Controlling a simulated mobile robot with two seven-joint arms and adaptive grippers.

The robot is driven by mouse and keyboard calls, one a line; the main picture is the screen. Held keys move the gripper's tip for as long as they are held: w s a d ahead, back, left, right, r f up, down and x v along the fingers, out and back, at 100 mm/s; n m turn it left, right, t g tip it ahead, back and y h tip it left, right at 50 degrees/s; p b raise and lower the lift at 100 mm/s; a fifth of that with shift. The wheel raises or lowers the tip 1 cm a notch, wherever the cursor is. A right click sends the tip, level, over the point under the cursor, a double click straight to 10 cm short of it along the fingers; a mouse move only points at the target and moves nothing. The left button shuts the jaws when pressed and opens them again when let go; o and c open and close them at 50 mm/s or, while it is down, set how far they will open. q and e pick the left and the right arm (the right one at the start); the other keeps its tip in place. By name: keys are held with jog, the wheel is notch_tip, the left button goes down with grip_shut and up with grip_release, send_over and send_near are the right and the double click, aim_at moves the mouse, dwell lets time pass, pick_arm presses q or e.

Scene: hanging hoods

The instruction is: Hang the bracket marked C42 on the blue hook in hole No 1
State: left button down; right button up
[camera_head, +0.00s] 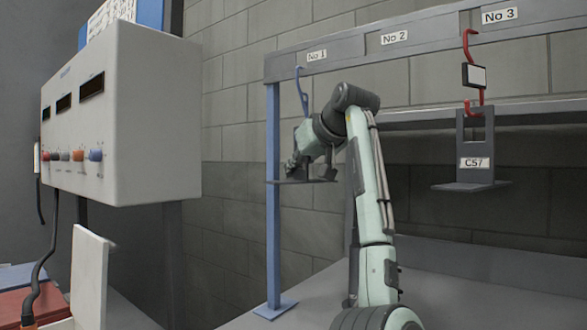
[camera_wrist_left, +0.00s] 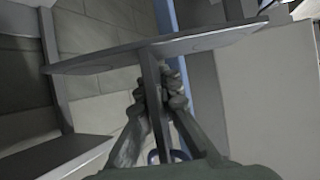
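The blue hook (camera_head: 301,86) hangs from hole No 1 (camera_head: 317,55) in the grey rail. My left gripper (camera_head: 297,163) is just below it, by the blue post. It is shut on a dark grey bracket (camera_head: 283,182), whose flat base plate lies about level. In the left wrist view the fingers (camera_wrist_left: 160,92) pinch the bracket's thin upright, with the base plate (camera_wrist_left: 110,61) beyond them. The bracket's label is not visible, and its top is hidden by my arm. I cannot tell whether the bracket touches the hook. My right gripper is not in view.
A bracket marked C57 (camera_head: 474,163) hangs on a red hook (camera_head: 468,45) under No 3. Hole No 2 (camera_head: 395,38) shows no hook. A blue post (camera_head: 273,220) stands at the rail's left end. A grey control box (camera_head: 130,120) stands at left.

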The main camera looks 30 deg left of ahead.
pick_arm(q)
jog(key=shift+f+b, duration=0.3)
jog(key=shift+f, duration=0.6)
jog(key=c, duration=1.7)
grip_release()
jog(key=shift+c, duration=0.2)
jog(key=shift+o, duration=0.5)
jog(key=shift+d+f, duration=0.1)
jog(key=v, duration=1.2)
